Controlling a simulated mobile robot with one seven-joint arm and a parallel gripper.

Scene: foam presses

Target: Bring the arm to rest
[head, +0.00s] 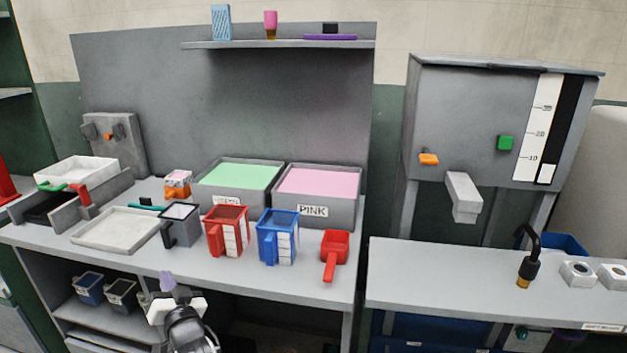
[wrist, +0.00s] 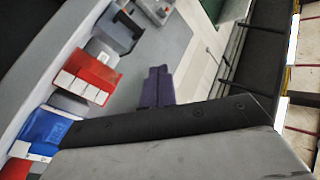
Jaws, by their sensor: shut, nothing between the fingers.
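My gripper shows in the head view (head: 168,281) low in front of the left table's front edge, with its purple fingertips pointing up. In the wrist view the two purple fingers (wrist: 157,86) lie side by side, shut, with nothing between them. My gripper is apart from the table and touches nothing that I can see. Part of my wrist hides the lower right of the wrist view.
The left table holds a grey cup (head: 180,225), a red jug (head: 226,232), a blue jug (head: 277,237), a red scoop (head: 335,252), a green bin (head: 239,182) and a pink bin (head: 318,190). Dark containers (head: 122,294) stand on the shelf below. A dispenser (head: 490,125) stands right.

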